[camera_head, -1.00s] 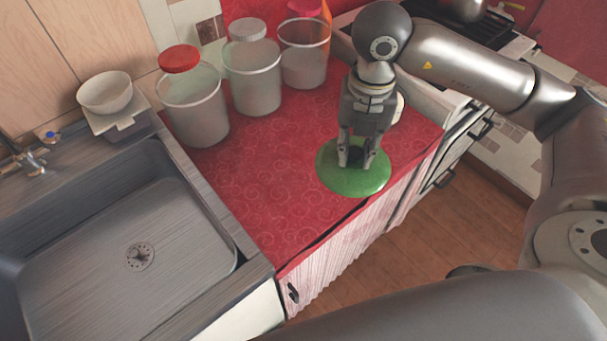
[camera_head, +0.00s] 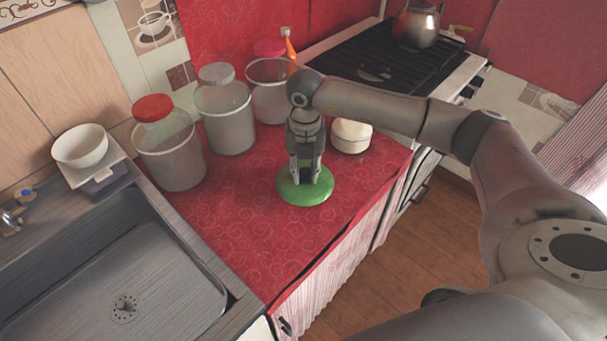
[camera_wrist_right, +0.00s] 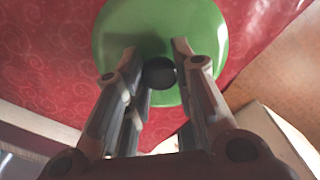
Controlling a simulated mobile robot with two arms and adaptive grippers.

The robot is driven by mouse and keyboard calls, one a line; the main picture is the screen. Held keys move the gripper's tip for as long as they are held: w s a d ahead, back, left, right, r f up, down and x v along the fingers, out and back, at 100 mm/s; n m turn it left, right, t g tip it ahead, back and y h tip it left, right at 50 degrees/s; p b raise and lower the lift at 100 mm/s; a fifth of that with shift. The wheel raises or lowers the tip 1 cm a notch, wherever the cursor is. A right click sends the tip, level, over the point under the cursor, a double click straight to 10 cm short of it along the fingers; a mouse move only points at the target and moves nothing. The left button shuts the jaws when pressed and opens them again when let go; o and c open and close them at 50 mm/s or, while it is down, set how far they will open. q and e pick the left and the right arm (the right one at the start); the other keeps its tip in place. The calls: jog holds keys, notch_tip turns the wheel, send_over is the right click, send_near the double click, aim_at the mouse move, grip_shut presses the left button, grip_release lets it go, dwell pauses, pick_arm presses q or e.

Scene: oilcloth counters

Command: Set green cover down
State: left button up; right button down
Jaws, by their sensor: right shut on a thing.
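The green cover (camera_head: 304,190) is a round disc with a dark knob (camera_wrist_right: 160,72) at its centre. In the head view it is level, at or just above the red counter, inward of the front edge. I cannot tell whether it touches the cloth. My right gripper (camera_head: 305,178) points down and is shut on the cover's knob. In the right wrist view its two fingers (camera_wrist_right: 153,65) stand on either side of the knob, with the green disc beyond them. My left gripper is not in view.
A cream round pot (camera_head: 350,136) stands just right of my right gripper. Clear canisters with red (camera_head: 168,155), grey (camera_head: 224,115) and pink lids line the back. The sink (camera_head: 110,270) is at left, the stove (camera_head: 385,70) behind. The red cloth (camera_head: 240,235) in front is clear.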

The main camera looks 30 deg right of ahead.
aim_at(303, 169)
jog(key=shift+w+f, duration=0.35)
jog(key=shift+f, duration=0.1)
notch_tip(303, 169, down, 2)
jog(key=shift+f+p, duration=0.1)
jog(key=shift+p, duration=0.45)
jog(key=shift+w+f, duration=0.1)
jog(key=shift+f, duration=0.45)
jog(key=shift+f, duration=0.1)
jog(key=c, duration=1.2)
grip_release()
